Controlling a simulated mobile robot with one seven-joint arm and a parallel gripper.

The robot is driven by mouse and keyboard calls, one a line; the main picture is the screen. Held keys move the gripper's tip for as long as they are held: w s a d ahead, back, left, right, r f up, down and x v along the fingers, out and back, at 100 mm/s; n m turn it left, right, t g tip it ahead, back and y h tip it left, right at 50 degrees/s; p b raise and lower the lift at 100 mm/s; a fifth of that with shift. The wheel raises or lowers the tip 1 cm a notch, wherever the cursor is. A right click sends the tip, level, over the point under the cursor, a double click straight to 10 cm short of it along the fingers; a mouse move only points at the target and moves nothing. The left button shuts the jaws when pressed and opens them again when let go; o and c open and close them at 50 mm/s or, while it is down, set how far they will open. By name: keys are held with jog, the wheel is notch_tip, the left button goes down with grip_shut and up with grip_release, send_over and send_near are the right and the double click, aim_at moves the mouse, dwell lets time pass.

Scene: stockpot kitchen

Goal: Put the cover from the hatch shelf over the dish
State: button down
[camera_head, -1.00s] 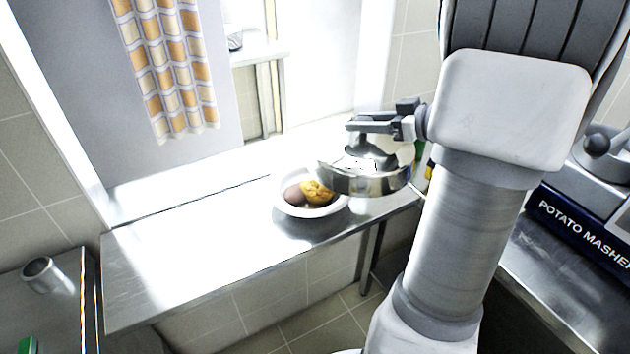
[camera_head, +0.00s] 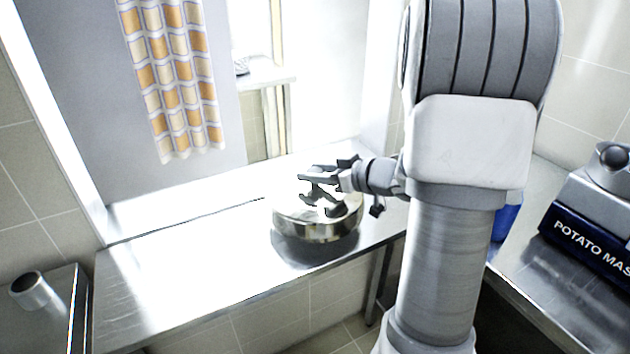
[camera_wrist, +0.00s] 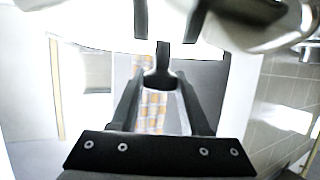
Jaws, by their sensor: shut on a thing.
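The cover (camera_head: 318,228) is a round, shiny metal lid with a dark handle on top. My gripper (camera_head: 322,178) is shut on this handle from above and to the right. In the wrist view, the two fingers of my gripper (camera_wrist: 160,90) stand on either side of the dark handle. The cover is at the place on the steel shelf (camera_head: 185,275) where the dish was seen before. The dish and its food are hidden by the cover. I cannot tell whether the cover rests on the shelf or hangs slightly above it.
A checked curtain (camera_head: 180,85) hangs behind the shelf. A metal cup (camera_head: 32,291) stands on a counter at the lower left. The left part of the shelf is clear.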

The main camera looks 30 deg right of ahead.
aim_at(315, 189)
jog(key=shift+f, duration=0.55)
jog(key=shift+f, duration=0.55)
jog(key=shift+f, duration=0.1)
jog(key=shift+c, duration=1.9)
grip_release()
